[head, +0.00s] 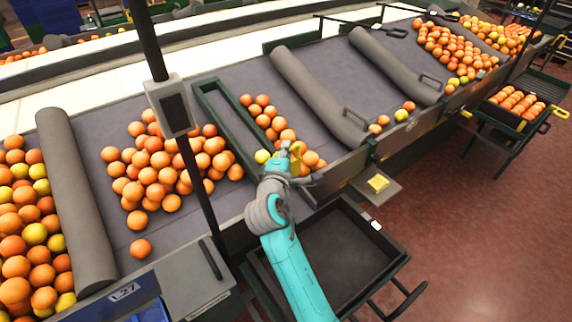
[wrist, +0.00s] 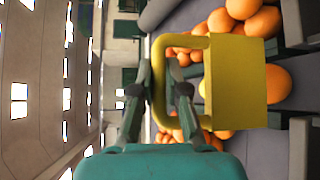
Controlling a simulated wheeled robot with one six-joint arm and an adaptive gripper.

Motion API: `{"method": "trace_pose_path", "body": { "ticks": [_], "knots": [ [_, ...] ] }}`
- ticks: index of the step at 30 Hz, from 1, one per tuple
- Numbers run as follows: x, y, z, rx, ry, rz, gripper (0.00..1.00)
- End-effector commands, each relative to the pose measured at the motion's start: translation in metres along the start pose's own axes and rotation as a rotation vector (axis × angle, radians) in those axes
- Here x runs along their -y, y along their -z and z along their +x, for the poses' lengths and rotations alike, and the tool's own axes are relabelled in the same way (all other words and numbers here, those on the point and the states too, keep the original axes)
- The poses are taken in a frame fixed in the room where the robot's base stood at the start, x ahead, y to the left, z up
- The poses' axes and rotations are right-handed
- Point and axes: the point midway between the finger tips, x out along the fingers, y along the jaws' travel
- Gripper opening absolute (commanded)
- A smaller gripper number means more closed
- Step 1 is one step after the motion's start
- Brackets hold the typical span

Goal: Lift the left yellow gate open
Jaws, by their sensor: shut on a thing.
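The left yellow gate (head: 296,160) stands at the front edge of the grey sorting table, at the end of a dark-framed lane of oranges. In the wrist view the yellow gate (wrist: 237,84) is a flat plate with a loop handle (wrist: 180,43). My gripper (head: 284,158) is at the gate; in the wrist view my gripper (wrist: 160,84) has its fingers shut on the loop's near bar. Oranges (head: 265,115) lie in the lane behind the gate. The arm partly hides the gate's lower part in the head view.
An empty black tray (head: 362,280) sits below the table edge. A second yellow piece (head: 378,183) lies on a grey ledge to the right. A dark post with a grey box (head: 170,105) rises left of my arm. Grey padded dividers (head: 318,95) cross the table.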

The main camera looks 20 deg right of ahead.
Motion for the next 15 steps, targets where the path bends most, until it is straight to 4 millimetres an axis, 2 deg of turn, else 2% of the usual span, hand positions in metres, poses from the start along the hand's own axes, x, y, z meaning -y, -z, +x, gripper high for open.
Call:
{"method": "trace_pose_path", "body": {
  "ticks": [4,13,14,15],
  "knots": [
    [-0.015,-0.002,-0.002,-0.002,0.006,-0.002,0.00],
    [-0.019,-0.003,-0.003,-0.002,0.002,-0.002,0.00],
    [-0.019,-0.003,-0.003,-0.002,0.002,-0.002,0.18],
    [-0.020,-0.003,-0.003,-0.002,0.001,-0.001,0.28]
  ]
}}
